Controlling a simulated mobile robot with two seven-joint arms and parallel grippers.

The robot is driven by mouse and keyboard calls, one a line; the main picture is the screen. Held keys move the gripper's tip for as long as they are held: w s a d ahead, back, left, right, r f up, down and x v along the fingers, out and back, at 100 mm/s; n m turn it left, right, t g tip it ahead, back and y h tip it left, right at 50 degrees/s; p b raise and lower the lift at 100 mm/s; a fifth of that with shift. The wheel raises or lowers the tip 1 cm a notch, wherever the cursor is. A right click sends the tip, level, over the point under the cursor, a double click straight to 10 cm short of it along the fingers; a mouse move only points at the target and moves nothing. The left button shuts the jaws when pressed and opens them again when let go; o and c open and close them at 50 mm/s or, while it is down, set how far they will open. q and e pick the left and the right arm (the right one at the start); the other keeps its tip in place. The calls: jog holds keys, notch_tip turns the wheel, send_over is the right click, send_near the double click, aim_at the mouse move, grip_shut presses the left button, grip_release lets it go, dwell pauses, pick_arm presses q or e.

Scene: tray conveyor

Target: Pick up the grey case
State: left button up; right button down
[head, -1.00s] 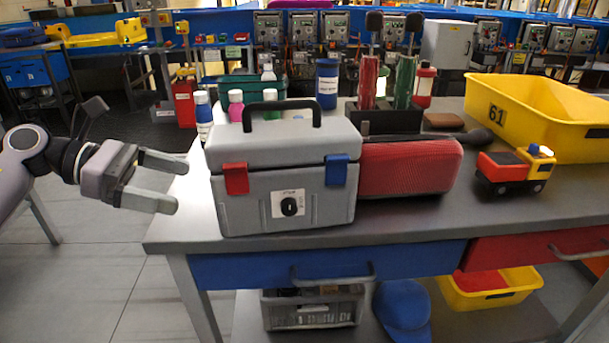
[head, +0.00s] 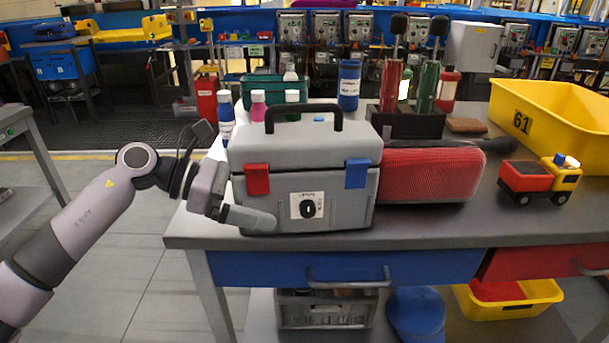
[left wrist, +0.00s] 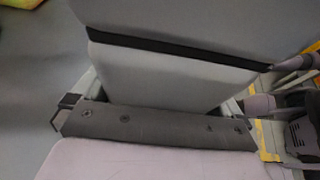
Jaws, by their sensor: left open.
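The grey case (head: 305,205) stands upright on the workbench (head: 440,222), lid shut, with a black handle on top and red and blue latches in front. It also fills much of the left wrist view (left wrist: 170,78), where its grey end wall lies between my fingers. My left gripper (head: 247,200) is at the case's left end and open. One finger reaches across the lower left of the case's front; the other is hidden behind the case in the head view. I cannot tell whether the fingers touch it. My right gripper is not in view.
A red ribbed object (head: 432,174) lies close against the case's right side. A toy truck (head: 540,180) and a yellow bin (head: 560,120) are further right. The bench's front edge is close before the case.

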pick_arm(q)
jog(key=shift+d+f, duration=0.15)
jog(key=shift+d, duration=0.15)
jog(key=c, duration=1.3)
jog(key=shift+w+r, duration=0.1)
jog(key=shift+r, duration=0.1)
jog(key=shift+a+r, duration=0.1)
jog(key=v, duration=0.5)
jog(key=r+v, duration=0.1)
jog(key=v, duration=0.4)
jog(key=r+v, duration=0.1)
jog(key=v, duration=0.4)
jog(key=shift+r, duration=0.1)
jog(key=x, duration=1.5)
jog(key=shift+r, duration=0.2)
jog(key=shift+f, duration=1.05)
